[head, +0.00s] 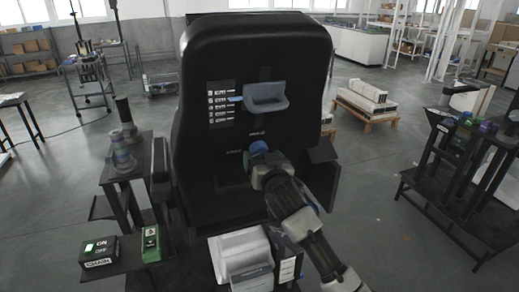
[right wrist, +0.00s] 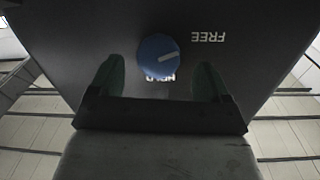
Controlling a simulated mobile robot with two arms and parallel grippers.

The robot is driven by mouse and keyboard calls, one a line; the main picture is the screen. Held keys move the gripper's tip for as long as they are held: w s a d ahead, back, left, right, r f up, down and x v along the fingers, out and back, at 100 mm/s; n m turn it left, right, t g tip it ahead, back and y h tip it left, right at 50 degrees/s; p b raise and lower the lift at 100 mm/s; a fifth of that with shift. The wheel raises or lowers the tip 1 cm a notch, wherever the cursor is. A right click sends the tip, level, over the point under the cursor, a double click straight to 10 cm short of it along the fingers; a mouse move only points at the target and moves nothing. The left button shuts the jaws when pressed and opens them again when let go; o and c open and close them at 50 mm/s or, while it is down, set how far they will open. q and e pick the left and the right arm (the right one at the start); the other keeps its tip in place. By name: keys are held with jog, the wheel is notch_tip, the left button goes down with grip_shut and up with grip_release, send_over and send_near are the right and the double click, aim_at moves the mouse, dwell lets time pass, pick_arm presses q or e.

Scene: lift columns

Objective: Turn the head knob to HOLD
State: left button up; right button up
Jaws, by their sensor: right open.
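The blue round head knob (head: 258,148) sits on the front of the black machine, below the grey tray-like holder. In the right wrist view the knob (right wrist: 158,58) has a white pointer line aimed right, roughly toward the side of the upside-down word FREE (right wrist: 208,37). The upside-down word HOLD (right wrist: 160,78) is partly hidden at the knob's lower edge. My right gripper (head: 259,165) is at the knob; in the wrist view its open fingers (right wrist: 160,72) stand left and right of it, with a gap on each side. My left gripper is not in view.
The black machine (head: 255,70) carries a grey holder (head: 265,97) and a label panel (head: 224,103). A CHAIN box (head: 99,255) and a green-faced box (head: 151,243) stand on a shelf lower left. A dark rack stands right.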

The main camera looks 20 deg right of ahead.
aim_at(260, 153)
jog(key=shift+w+p, duration=0.3)
jog(key=shift+w, duration=1.25)
jog(key=c, duration=0.9)
